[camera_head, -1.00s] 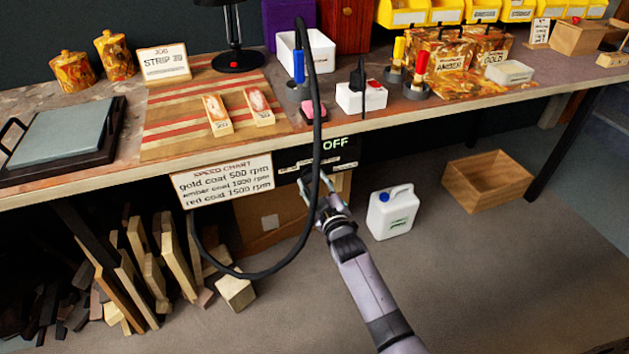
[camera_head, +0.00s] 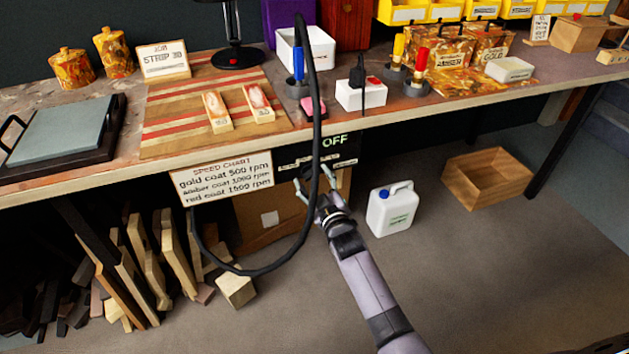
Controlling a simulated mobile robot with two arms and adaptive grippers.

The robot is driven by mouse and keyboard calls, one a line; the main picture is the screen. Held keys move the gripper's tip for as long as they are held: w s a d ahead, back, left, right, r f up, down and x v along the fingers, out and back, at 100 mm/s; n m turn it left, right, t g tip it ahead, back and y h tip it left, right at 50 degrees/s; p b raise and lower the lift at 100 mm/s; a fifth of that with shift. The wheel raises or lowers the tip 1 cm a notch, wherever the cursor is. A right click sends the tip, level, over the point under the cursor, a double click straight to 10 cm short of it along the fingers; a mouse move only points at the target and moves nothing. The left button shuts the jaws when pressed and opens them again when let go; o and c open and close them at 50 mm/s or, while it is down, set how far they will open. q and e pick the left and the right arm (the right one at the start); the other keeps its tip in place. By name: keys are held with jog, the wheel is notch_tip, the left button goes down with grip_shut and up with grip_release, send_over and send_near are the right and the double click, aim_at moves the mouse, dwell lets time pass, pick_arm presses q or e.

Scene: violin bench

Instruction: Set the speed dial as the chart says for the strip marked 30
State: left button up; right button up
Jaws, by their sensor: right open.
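The speed chart (camera_head: 222,180) hangs on the bench front and reads gold coat 500 rpm, amber coat 1000 rpm, red coat 1500 rpm. A dark control box with a display (camera_head: 334,141) reading OFF sits under the bench edge, right of the chart. I cannot make out its dial. A job card (camera_head: 163,61) reads STRIP 30. Two pale strips with reddish coats, a left one (camera_head: 216,112) and a right one (camera_head: 259,104), lie on the striped board; their marks are too small to read. My right gripper (camera_head: 314,180) is open just below the control box. My left gripper is not in view.
A black cable (camera_head: 318,110) loops down in front of the control box, close to my right gripper. A white jug (camera_head: 391,209) and a wooden crate (camera_head: 487,178) stand on the floor to the right. Wood offcuts (camera_head: 140,260) lean at the lower left.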

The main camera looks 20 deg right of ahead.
jog(key=s, duration=1.2)
jog(key=shift+d, duration=0.2)
